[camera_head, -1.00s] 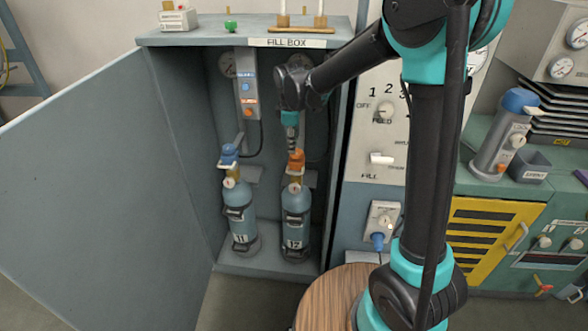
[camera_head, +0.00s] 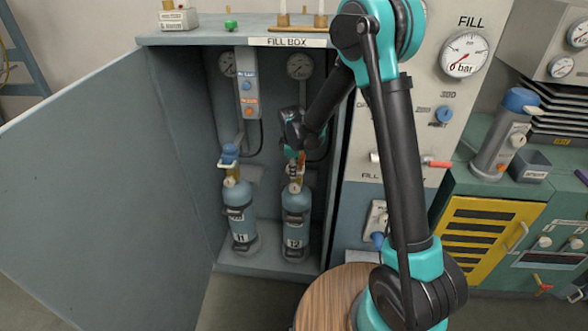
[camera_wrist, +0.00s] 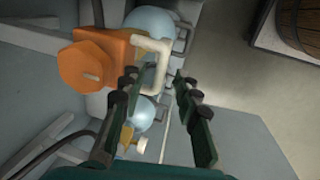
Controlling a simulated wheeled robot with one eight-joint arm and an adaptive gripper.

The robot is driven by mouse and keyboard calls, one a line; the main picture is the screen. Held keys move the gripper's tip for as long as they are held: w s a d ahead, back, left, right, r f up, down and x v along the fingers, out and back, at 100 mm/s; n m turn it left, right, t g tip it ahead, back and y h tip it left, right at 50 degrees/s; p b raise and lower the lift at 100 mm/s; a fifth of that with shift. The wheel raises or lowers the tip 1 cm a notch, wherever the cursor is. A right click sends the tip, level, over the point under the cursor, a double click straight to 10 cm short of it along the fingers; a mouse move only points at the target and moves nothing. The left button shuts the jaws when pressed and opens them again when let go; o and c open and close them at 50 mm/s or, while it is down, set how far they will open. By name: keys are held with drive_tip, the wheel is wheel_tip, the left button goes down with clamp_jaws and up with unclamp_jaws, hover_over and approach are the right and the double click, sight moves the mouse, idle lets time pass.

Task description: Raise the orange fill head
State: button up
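The orange fill head (camera_head: 301,158) sits at the top of the blue cylinder 12 (camera_head: 296,204) in the open fill box, mostly hidden behind my gripper in the head view. In the wrist view the orange fill head (camera_wrist: 100,60) shows large at the upper left, with a cream loop handle (camera_wrist: 163,64) on its right side. My gripper (camera_wrist: 158,76) is open, its two dark green fingers apart. The left fingertip is close to the handle's lower end; I cannot tell whether they touch. Nothing is visibly gripped.
Cylinder 11 (camera_head: 240,214) stands at the left under a blue fill head (camera_head: 229,153). A grey button box (camera_head: 246,86) hangs on the back wall. The open door (camera_head: 95,190) is on the left. A round wooden top (camera_head: 330,296) stands in front.

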drive_tip(key=shift+c, duration=0.6)
clamp_jaws()
drive_tip(key=shift+r, duration=0.15)
wheel_tip(320, 180, up, 13)
drive_tip(key=shift+c, duration=2.4)
unclamp_jaws()
drive_tip(key=shift+r, duration=0.1)
drive_tip(key=o, duration=0.6)
